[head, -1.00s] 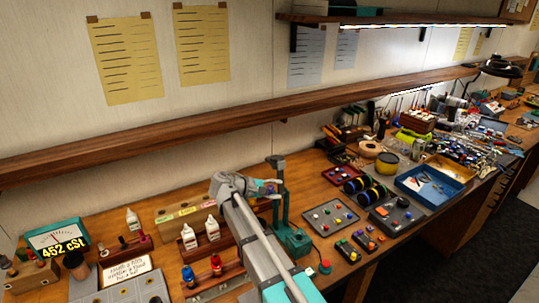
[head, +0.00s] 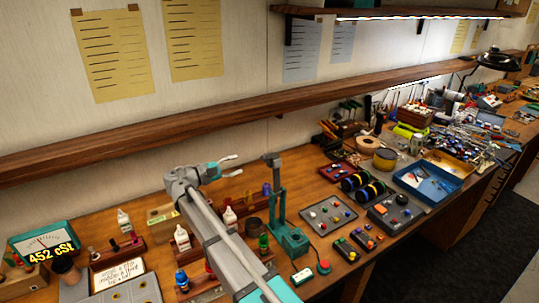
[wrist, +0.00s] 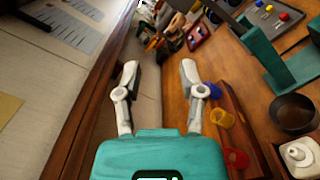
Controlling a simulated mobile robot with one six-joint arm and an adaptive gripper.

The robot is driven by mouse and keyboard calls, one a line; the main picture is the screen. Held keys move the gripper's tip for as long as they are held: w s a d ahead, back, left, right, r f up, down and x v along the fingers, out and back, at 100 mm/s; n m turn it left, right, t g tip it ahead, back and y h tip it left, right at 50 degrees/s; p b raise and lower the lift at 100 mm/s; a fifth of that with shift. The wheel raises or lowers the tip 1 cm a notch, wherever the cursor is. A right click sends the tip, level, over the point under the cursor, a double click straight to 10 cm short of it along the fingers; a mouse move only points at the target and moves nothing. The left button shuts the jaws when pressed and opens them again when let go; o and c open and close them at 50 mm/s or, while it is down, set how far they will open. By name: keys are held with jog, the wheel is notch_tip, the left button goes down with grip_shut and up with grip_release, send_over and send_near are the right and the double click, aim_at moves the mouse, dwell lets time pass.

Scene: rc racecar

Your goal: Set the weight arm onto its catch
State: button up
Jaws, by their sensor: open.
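A teal stand (head: 281,200) with a grey head on its upright post stands on the bench right of my arm in the head view. Its teal base (head: 292,240) rests on the bench top. In the wrist view the teal stand (wrist: 262,48) shows at the upper right, tilted by the camera angle. I cannot make out the weight arm or its catch as separate parts. My gripper (head: 238,165) is open and empty, in the air left of the stand's top and apart from it. Its two fingers (wrist: 158,65) are spread in the wrist view, with nothing between them.
A dark cup (wrist: 295,114), a white bottle (wrist: 302,157) and a wooden rack with coloured pieces (wrist: 238,110) stand near the stand. A grey button tray (head: 327,214) lies to its right. A wooden wall ledge (head: 150,130) runs behind.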

jog(key=x, duration=1.3)
jog(key=shift+w+d, duration=0.2)
jog(key=shift+d, duration=0.1)
jog(key=shift+c, duration=0.3)
jog(key=shift+w, duration=0.1)
grip_shut()
